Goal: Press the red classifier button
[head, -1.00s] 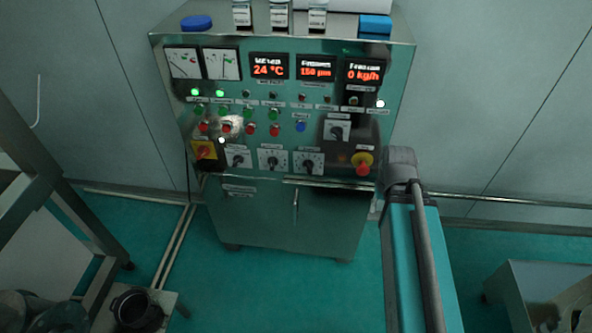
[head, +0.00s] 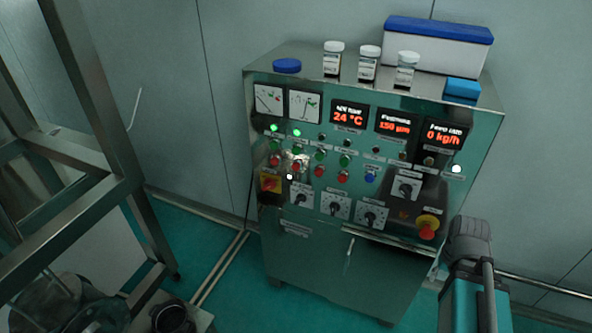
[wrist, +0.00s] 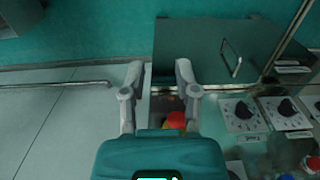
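The control cabinet (head: 385,262) carries a row of red buttons (head: 320,172) below green ones (head: 344,160). Their labels are too small to read, so I cannot tell which red one is the classifier button. In the wrist view, my gripper (wrist: 158,78) is open, its two fingers apart with nothing held between them. A red mushroom knob (wrist: 175,121) shows behind the fingers, partly hidden by the gripper body. It also shows at the panel's lower right in the head view (head: 428,229).
Rotary dials (head: 335,205) sit below the buttons, and a red-yellow switch (head: 270,183) is at lower left. Bottles (head: 368,64), a blue lid (head: 287,66) and a blue-lidded box (head: 437,46) stand on top. A metal frame (head: 75,150) stands left. The door handle (wrist: 231,58) protrudes.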

